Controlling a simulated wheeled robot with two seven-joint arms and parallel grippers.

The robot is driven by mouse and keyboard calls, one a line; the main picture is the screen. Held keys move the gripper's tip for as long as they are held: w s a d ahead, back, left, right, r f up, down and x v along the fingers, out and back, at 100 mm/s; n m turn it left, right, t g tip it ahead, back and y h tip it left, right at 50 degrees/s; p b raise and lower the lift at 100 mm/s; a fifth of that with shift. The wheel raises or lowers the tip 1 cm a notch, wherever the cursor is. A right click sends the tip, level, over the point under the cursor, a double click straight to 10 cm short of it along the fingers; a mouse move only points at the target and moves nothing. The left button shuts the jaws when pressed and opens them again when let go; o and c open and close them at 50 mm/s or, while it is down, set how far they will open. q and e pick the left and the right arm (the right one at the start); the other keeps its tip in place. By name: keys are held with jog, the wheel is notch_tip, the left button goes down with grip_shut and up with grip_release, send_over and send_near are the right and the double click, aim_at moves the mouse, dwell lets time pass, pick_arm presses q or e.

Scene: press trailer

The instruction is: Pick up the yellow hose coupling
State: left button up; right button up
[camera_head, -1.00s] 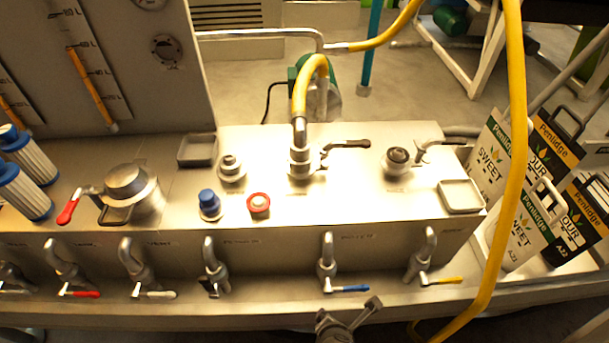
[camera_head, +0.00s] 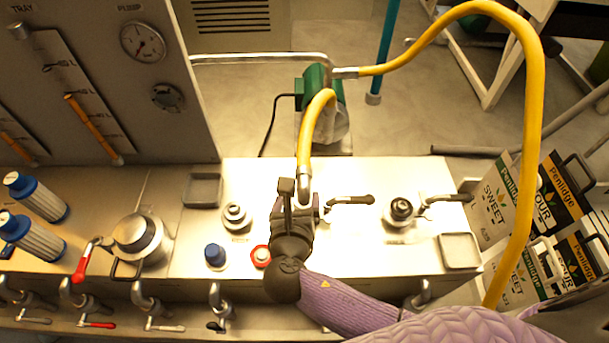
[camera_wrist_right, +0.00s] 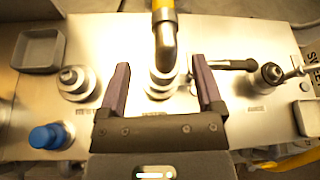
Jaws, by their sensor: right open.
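The yellow hose (camera_head: 316,122) ends in a bent metal coupling (camera_head: 304,158) on the middle port of the steel bench top. In the right wrist view the coupling (camera_wrist_right: 165,43) stands straight ahead, with the yellow hose (camera_wrist_right: 163,6) at its top. My right gripper (camera_head: 295,186) is open, just in front of the coupling, and hides its lower part in the head view. In the wrist view the two fingertips (camera_wrist_right: 160,64) lie left and right of the coupling's lower part, with gaps at both sides. Whether the fingers reach around it is unclear. My left gripper is not in view.
A dark lever handle (camera_head: 350,199) sticks out right of the middle port. Capped ports stand left (camera_head: 236,214) and right (camera_head: 401,208). A blue knob (camera_head: 215,255) and a red-ringed button (camera_head: 261,255) are near the front. The hose's long loop (camera_head: 536,110) hangs at right.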

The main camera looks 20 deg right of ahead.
aim_at(303, 191)
jog(key=x, duration=0.2)
jog(key=shift+w+d+f+b, duration=0.2)
jog(key=shift+f+b, duration=0.05)
jog(key=shift+b, duration=0.05)
jog(key=x, duration=0.1)
jog(key=b+x, duration=0.1)
jog(key=x, duration=0.2)
jog(key=shift+d+f, duration=0.35)
jog(key=shift+f, duration=0.15)
jog(key=shift+w+d, duration=0.1)
jog(key=shift+w, duration=0.25)
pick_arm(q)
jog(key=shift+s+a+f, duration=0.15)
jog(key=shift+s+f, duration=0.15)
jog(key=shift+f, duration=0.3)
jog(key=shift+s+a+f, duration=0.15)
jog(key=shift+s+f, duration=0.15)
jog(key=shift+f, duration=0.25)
pick_arm(e)
grip_shut()
